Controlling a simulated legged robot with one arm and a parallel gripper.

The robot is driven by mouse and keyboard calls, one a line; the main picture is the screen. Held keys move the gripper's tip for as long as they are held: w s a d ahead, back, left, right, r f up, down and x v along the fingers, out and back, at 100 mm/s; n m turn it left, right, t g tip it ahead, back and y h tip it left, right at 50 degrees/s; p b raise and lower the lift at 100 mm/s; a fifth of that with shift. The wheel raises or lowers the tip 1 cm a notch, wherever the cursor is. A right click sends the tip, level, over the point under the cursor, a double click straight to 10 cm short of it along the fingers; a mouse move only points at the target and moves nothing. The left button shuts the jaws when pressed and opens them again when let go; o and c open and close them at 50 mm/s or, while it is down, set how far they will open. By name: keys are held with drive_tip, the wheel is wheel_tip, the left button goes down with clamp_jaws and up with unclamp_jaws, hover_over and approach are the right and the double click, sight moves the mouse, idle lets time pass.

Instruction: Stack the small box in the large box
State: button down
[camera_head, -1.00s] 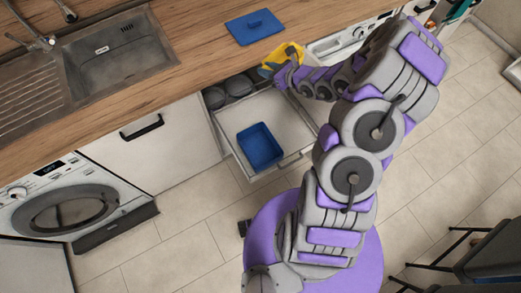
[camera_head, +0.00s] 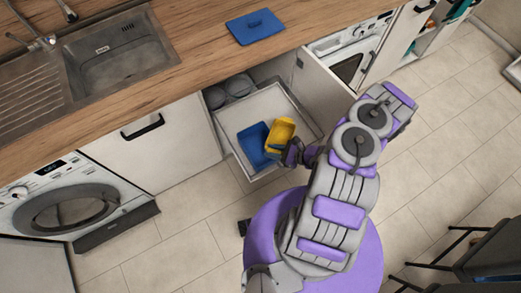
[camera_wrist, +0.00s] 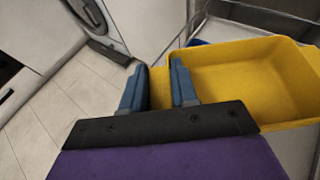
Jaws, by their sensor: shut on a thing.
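The small box is yellow (camera_head: 281,132) and open-topped. My gripper (camera_head: 278,149) is shut on its near wall and holds it over the open drawer, beside and partly over the large box. In the wrist view the two blue fingers (camera_wrist: 157,88) pinch the yellow box's wall (camera_wrist: 240,85) from both sides. The large box is blue (camera_head: 252,146) and lies in the drawer, open side up. The yellow box and my gripper hide its right part. In the wrist view only a blue sliver (camera_wrist: 196,42) shows behind the yellow box.
The white drawer (camera_head: 273,97) is pulled out, with grey round dishes (camera_head: 238,88) at its back. A sink (camera_head: 115,50) is at left. Floor in front is mostly clear.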

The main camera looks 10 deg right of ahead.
drive_tip(key=s+a+f+n+g, duration=0.1)
drive_tip(key=s+a+f, duration=0.15)
drive_tip(key=s, duration=0.25)
drive_tip(key=s+a+f, duration=0.1)
drive_tip(key=s+a, duration=0.2)
drive_tip(key=s, duration=0.3)
drive_tip(key=w+f+b, duration=0.2)
drive_tip(key=w+b, duration=0.1)
drive_tip(key=w, duration=0.4)
drive_tip(key=w+a+f+b, duration=0.1)
drive_tip(key=w+f+b, duration=0.2)
drive_tip(key=w, duration=0.5)
drive_tip(key=shift+w+a+y, duration=0.3)
drive_tip(key=shift+f, duration=0.15)
drive_tip(key=c, duration=0.9)
unclamp_jaws()
drive_tip(key=shift+o, duration=0.2)
